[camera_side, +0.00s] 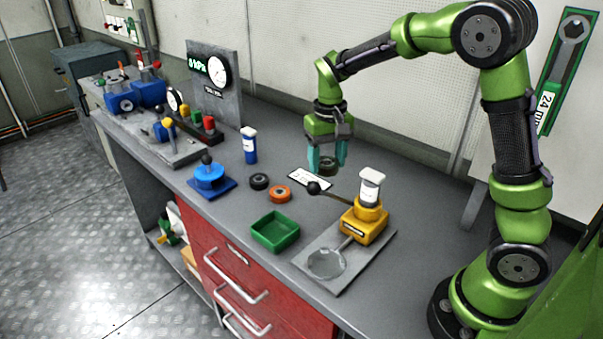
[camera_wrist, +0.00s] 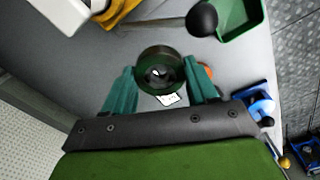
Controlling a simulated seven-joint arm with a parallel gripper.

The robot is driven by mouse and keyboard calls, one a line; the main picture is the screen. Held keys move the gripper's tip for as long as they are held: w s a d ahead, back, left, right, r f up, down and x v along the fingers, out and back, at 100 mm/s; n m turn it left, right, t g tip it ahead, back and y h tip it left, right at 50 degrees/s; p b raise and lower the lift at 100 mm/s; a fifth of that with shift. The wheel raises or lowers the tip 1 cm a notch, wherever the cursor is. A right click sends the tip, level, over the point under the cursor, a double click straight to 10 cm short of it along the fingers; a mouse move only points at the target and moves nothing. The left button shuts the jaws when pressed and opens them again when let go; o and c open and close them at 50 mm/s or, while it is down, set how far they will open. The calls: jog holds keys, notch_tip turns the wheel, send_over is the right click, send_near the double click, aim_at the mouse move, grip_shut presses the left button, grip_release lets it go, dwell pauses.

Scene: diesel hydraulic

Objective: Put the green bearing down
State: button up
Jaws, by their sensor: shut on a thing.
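My gripper (camera_side: 327,165) is above the grey bench, its two teal fingers shut on a dark green ring, the green bearing (camera_side: 328,170). In the wrist view the green bearing (camera_wrist: 146,83) sits between the fingertips of my gripper (camera_wrist: 160,76), with its hole facing the camera. The bearing appears held above the bench, over or just behind a white printed card (camera_side: 310,179). Part of the card (camera_wrist: 169,99) shows just below the ring in the wrist view. How far the bearing is from the surface is hard to tell.
A dark bearing (camera_side: 259,181) and an orange bearing (camera_side: 280,194) lie left of the card. A green tray (camera_side: 291,240) is nearer the front edge. A yellow hand pump (camera_side: 362,224) stands right; its black-knobbed lever (camera_side: 313,187) reaches close to the card.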

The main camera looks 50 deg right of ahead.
jog(key=s+d+r+n, duration=0.1)
jog(key=s+r+n, duration=0.2)
jog(key=r+n, duration=0.15)
jog(key=n, duration=1.2)
send_over(276, 235)
notch_tip(276, 235, down, 11)
jog(key=shift+a+f, duration=0.1)
jog(key=shift+f, duration=2.05)
